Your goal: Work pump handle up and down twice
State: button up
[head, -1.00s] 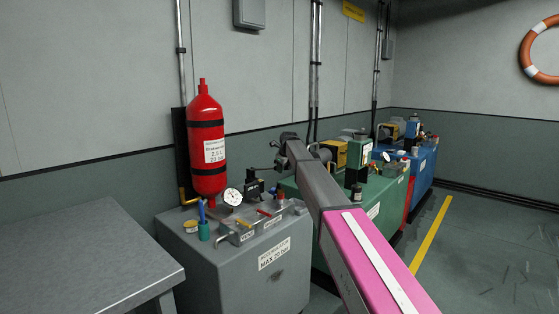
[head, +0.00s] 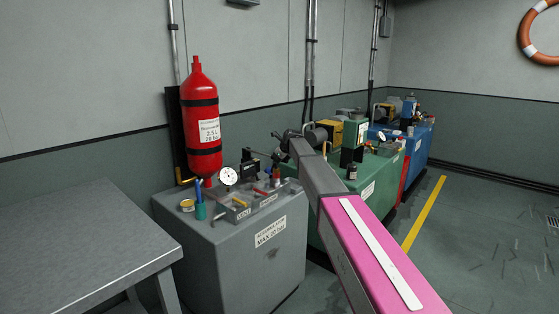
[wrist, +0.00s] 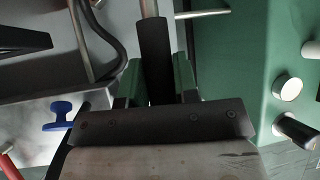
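The pump handle's black grip (wrist: 154,55), on a bare metal rod, runs up the middle of the wrist view. My gripper (wrist: 157,80) has one green-padded finger on each side of the grip. Both pads lie close against it with no clear gap, so it looks shut on the grip. In the head view my gripper (head: 281,141) is small and dark at the end of my arm, above the back right of the grey console (head: 235,265). The handle's joint with the pump is hard to make out there.
A red cylinder (head: 201,115) and a white gauge (head: 228,175) stand at the console's back. A blue knob (wrist: 62,115) lies left of my gripper. Green (head: 345,205) and blue units stand to the right.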

jog(key=o, duration=0.4)
jog(key=shift+c, duration=0.2)
jog(key=v, duration=1)
jog(key=shift+s+r, duration=0.15)
jog(key=shift+r, duration=0.15)
jog(key=shift+d, duration=0.15)
